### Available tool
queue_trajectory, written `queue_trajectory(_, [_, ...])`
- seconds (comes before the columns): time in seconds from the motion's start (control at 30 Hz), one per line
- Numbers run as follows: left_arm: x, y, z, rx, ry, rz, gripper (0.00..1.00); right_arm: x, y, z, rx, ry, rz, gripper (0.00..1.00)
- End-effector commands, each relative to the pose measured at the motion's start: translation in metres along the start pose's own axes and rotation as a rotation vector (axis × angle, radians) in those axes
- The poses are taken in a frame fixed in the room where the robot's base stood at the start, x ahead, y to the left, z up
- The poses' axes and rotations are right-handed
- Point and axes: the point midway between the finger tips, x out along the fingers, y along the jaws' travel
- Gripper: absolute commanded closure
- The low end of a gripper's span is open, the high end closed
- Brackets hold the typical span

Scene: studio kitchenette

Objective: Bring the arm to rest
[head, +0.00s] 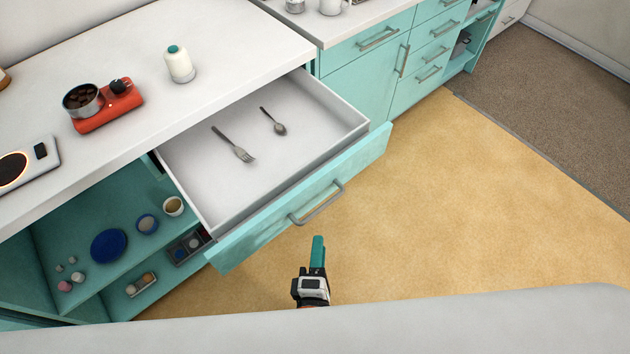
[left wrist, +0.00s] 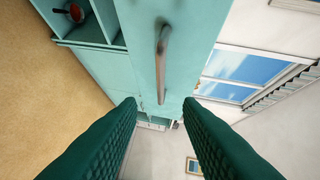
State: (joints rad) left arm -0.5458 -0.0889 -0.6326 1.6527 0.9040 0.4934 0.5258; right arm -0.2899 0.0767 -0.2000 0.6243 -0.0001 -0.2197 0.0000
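My left gripper (head: 317,252) is over the floor just in front of the open drawer (head: 262,240), near its metal handle (head: 318,204). In the left wrist view its two dark green fingers (left wrist: 161,103) are spread wide with nothing between the pads. The handle (left wrist: 163,62) shows there beyond the fingertips, apart from them. My right gripper is in neither view.
A fork (head: 234,146) and a spoon (head: 274,122) lie in the drawer. The counter holds a pot on a red scale (head: 108,108), a white bottle (head: 179,64) and a hot plate (head: 28,168). Open shelves with dishes (head: 109,246) are at lower left. Floor to the right is clear.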

Motion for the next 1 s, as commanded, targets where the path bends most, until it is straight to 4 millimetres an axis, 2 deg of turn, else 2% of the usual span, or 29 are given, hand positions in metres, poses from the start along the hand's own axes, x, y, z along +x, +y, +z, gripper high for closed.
queue_trajectory(0.2, [0.0, 0.002, 0.0, 0.007, 0.003, 0.003, 0.68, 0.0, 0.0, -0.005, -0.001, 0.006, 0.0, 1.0])
queue_trajectory(0.27, [0.0, 0.011, 0.001, 0.041, 0.014, 0.017, 0.68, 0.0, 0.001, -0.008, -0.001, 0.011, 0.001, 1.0])
queue_trajectory(0.33, [0.0, 0.032, 0.005, 0.132, 0.046, 0.052, 0.68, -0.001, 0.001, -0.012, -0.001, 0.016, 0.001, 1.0])
queue_trajectory(0.37, [-0.001, 0.046, 0.008, 0.187, 0.066, 0.076, 0.68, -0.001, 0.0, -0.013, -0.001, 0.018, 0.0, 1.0])
queue_trajectory(0.47, [-0.007, 0.107, 0.025, 0.425, 0.158, 0.184, 0.68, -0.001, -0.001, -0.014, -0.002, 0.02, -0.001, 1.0])
queue_trajectory(0.5, [-0.012, 0.135, 0.036, 0.529, 0.202, 0.238, 0.68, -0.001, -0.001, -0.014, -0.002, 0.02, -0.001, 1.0])
queue_trajectory(0.6, [-0.033, 0.201, 0.07, 0.774, 0.32, 0.384, 0.68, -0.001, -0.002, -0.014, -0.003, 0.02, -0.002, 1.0])
queue_trajectory(0.7, [-0.061, 0.26, 0.112, 0.984, 0.444, 0.536, 0.68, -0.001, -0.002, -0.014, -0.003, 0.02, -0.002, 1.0])
queue_trajectory(0.83, [-0.11, 0.321, 0.172, 1.208, 0.618, 0.742, 0.68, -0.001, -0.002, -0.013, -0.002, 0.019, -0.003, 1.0])
queue_trajectory(0.9, [-0.139, 0.344, 0.203, 1.299, 0.713, 0.847, 0.68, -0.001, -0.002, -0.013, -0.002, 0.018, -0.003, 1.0])
queue_trajectory(1.0, [-0.176, 0.366, 0.239, 1.388, 0.834, 0.973, 0.68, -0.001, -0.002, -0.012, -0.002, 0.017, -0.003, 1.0])
